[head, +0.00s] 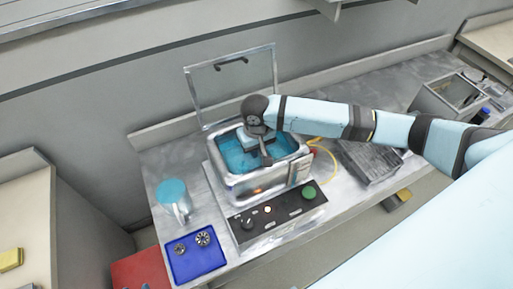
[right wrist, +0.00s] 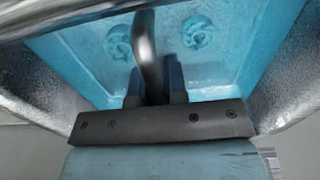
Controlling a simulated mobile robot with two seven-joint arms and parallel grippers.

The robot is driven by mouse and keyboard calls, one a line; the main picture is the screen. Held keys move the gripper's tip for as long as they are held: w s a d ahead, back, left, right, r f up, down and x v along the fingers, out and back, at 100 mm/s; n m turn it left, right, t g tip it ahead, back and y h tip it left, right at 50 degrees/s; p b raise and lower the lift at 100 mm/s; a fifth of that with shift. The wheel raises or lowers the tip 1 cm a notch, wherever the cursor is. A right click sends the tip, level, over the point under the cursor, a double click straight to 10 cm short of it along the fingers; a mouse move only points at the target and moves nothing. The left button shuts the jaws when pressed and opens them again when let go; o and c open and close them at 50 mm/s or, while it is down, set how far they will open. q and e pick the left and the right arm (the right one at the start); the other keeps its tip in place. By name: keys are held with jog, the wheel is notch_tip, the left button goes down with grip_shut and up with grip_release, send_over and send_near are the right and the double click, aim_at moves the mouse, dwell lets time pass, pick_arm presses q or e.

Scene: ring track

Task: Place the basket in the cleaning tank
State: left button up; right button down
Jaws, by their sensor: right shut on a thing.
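The cleaning tank (head: 240,187) is a silver metal box with blue liquid inside, and its clear lid (head: 232,88) stands open behind it. My right gripper (head: 264,146) reaches down into the tank opening. In the right wrist view my right gripper (right wrist: 154,85) is shut on the dark curved handle (right wrist: 147,45) of the basket. The basket's body is hard to make out against the blue liquid. Two round toothed-looking parts (right wrist: 197,32) show blue-tinted beyond the handle. My left gripper is not in view.
A control panel (head: 275,219) with knobs and a green button is on the tank's front. A dark grey block (head: 369,160) lies to the right.

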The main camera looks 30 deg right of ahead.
jog(key=c, duration=1.2)
grip_release()
jog(key=shift+o, duration=0.2)
notch_tip(320, 180, up, 11)
jog(key=shift+r+b, duration=0.1)
jog(key=shift+b, duration=0.5)
jog(key=shift+r, duration=0.5)
